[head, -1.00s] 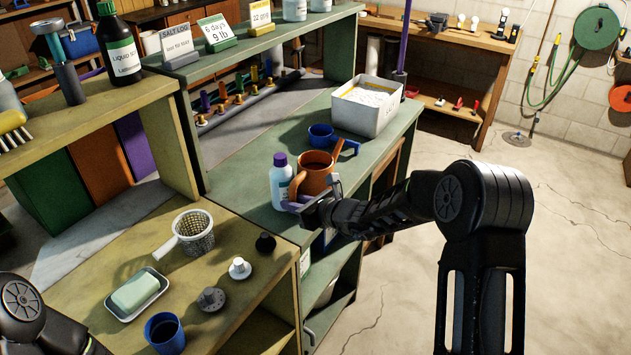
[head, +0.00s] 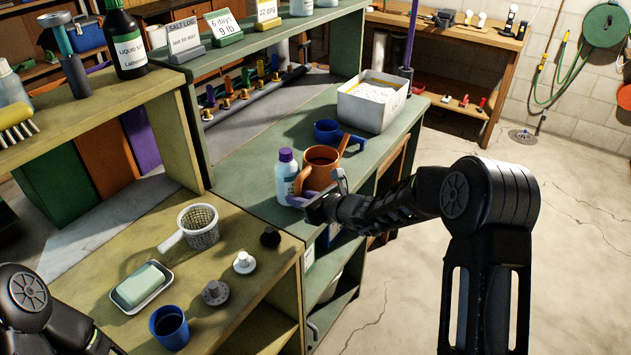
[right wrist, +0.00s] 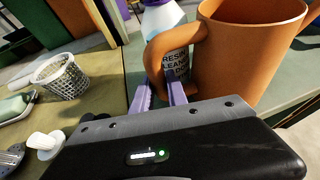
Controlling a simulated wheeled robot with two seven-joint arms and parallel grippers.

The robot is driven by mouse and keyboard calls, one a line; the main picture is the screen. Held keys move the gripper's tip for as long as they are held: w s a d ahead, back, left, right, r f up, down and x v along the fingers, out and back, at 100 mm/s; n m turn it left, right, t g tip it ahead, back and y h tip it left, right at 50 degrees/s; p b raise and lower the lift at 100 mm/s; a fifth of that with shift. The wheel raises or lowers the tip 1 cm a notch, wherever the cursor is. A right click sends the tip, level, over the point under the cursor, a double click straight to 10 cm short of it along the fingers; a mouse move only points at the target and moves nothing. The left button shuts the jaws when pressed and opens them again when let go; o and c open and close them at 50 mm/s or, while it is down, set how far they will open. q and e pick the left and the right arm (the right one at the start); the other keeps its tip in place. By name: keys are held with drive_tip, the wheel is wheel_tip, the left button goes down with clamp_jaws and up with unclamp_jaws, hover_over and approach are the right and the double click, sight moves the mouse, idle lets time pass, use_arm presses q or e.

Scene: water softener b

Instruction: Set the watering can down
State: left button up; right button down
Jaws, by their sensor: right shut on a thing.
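The orange watering can (head: 322,168) is on or just above the green bench top, upright as far as I can see; whether its base touches is hidden. Its spout points to the back right. My right gripper (head: 303,200) is at its near side. In the right wrist view, the purple fingers (right wrist: 161,92) are shut on the can's handle (right wrist: 166,50), and the can's body (right wrist: 240,50) fills the upper right. My left arm shows at the lower left of the head view, but its gripper is out of frame.
A white bottle with a purple cap (head: 286,178) stands close left of the can. A blue scoop (head: 328,131) lies behind it, and a white box (head: 371,101) stands farther back. A mesh basket (head: 200,226) and soap dish (head: 142,285) are on the nearer yellowish bench.

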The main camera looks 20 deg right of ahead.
drive_tip(key=shift+r, duration=0.1)
